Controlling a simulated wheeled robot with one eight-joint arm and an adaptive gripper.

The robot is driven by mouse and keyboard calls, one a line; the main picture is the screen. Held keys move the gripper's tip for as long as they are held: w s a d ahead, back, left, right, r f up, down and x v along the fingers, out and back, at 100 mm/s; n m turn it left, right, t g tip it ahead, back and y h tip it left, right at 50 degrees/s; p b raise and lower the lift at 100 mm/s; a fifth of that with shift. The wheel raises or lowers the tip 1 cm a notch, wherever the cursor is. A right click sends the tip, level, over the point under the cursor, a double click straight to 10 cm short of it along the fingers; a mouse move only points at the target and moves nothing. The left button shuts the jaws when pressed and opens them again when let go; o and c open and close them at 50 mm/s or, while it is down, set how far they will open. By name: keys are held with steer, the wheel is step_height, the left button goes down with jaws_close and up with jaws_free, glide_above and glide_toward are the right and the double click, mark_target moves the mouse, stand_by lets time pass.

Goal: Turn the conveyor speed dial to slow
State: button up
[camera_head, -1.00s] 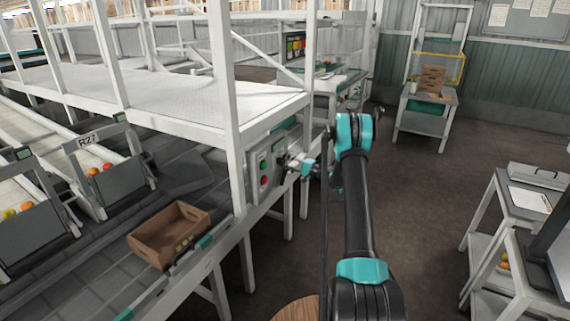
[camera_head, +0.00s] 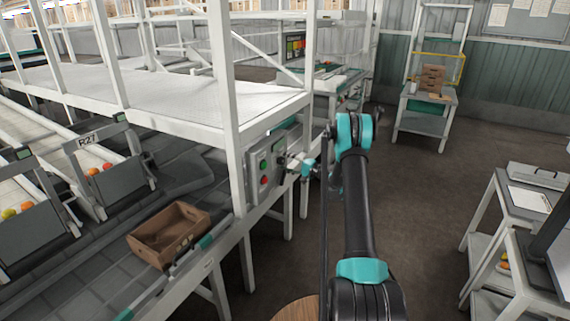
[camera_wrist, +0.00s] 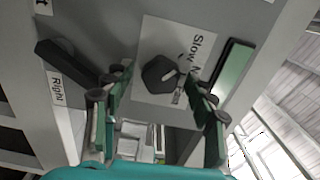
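The black speed dial (camera_wrist: 160,75) sits on a white label plate (camera_wrist: 158,30) in the wrist view. The word "Slow" shows on the plate, rotated; the other lettering is partly hidden by a finger. My gripper (camera_wrist: 159,80) is open, with one finger on each side of the dial. There is a visible gap to the dial on both sides, and I cannot tell whether the tips reach its depth. In the head view my gripper (camera_head: 299,164) is at the grey control panel (camera_head: 257,185), where the dial is too small to make out.
Green (camera_head: 263,165) and red (camera_head: 264,180) buttons are on the panel. A white frame post (camera_head: 229,120) stands close by.

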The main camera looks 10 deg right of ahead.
steer(key=v, duration=1.2)
steer(key=s+a+r+n+g+h, duration=0.2)
steer(key=s+a+r+h, duration=0.15)
steer(key=s+a, duration=0.4)
steer(key=s+a+r+n+g+h, duration=0.1)
steer(key=s+a+r+g+h, duration=0.3)
steer(key=s, duration=0.7)
steer(key=s+d+f+n+h, duration=0.1)
steer(key=s+d+n+h, duration=0.1)
steer(key=s, duration=1.3)
steer(key=s+d+f+n+h, duration=0.2)
steer(key=s+h, duration=0.3)
steer(key=s, duration=1)
steer(key=shift+d+f, duration=0.2)
steer(key=shift+d, duration=0.7)
